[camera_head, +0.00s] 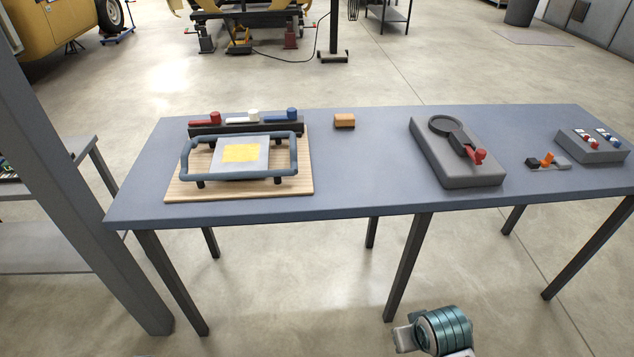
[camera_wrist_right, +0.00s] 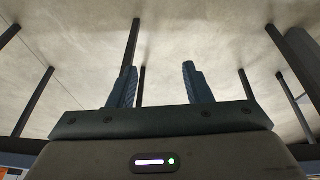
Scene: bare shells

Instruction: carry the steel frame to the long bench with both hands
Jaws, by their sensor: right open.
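The steel frame (camera_head: 239,159) is a blue-grey tube frame with rounded handles at its left and right ends and short feet. It carries a light plate with a yellow patch and stands on a wooden board (camera_head: 185,191) at the left of a long blue-grey bench (camera_head: 365,174). My right gripper (camera_wrist_right: 162,68) is open and empty in the right wrist view, with floor and dark legs beyond its fingers. In the head view part of my right arm shows at the bottom, in front of the bench and well away from the frame. My left gripper is not in view.
Behind the frame is a dark rack (camera_head: 205,130) with red, white and blue knobs. An orange block (camera_head: 344,121), a grey fixture (camera_head: 457,168), a small orange-topped clamp (camera_head: 548,162) and a button box (camera_head: 593,151) are on the bench. A grey post (camera_head: 85,180) stands at left. The bench middle is clear.

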